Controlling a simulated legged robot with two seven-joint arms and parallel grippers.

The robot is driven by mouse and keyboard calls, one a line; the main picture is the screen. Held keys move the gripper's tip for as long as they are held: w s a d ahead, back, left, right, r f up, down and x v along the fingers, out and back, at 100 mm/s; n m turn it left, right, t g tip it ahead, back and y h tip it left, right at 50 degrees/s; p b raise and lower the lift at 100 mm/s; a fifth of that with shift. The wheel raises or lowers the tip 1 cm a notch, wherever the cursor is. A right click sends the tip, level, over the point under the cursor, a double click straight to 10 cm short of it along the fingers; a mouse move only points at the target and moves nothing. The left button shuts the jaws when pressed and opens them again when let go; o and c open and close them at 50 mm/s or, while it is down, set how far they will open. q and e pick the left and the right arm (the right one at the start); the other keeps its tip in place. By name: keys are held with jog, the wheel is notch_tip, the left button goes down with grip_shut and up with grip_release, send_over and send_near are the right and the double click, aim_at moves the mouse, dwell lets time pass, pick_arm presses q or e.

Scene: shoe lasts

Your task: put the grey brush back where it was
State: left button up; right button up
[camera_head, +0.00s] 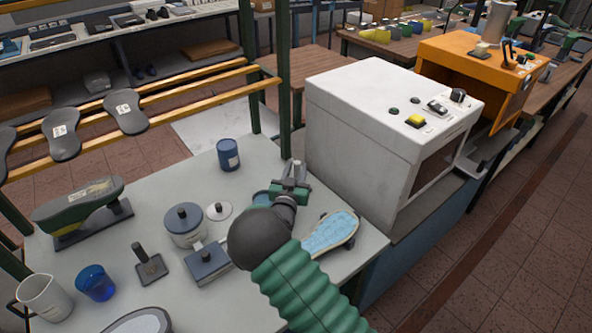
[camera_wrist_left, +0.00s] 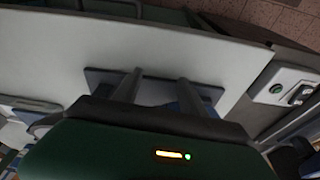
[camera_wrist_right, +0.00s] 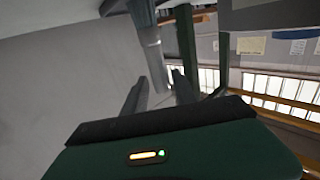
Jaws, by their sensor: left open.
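My right gripper (camera_head: 294,172) is over the far right part of the pale bench. In the right wrist view (camera_wrist_right: 160,78) a grey upright piece stands between its fingers, which I take for the handle of the grey brush (camera_wrist_right: 152,50). In the head view the arm and gripper hide most of the brush. My left gripper (camera_wrist_left: 158,80) is open and empty in the left wrist view, above a dark blue-grey plate (camera_wrist_left: 215,94) on a pale surface. It is not seen in the head view.
The bench (camera_head: 185,302) holds a lidded pot (camera_head: 184,226), a blue can (camera_head: 229,155), a dark-handled block (camera_head: 151,267), a blue cup (camera_head: 96,283) and a light-blue sole (camera_head: 332,233). A white machine (camera_head: 360,130) stands right of my right gripper. A green post (camera_head: 284,75) rises behind.

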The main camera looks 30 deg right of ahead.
jog(key=shift+o, duration=0.4)
pick_arm(q)
jog(key=shift+r, duration=0.1)
pick_arm(e)
jog(key=shift+r, duration=0.1)
pick_arm(q)
jog(key=p+v, duration=0.2)
jog(key=shift+w+r+p, duration=0.15)
jog(key=shift+r+p, duration=0.1)
jog(key=shift+p, duration=0.1)
pick_arm(e)
jog(key=v, duration=1.2)
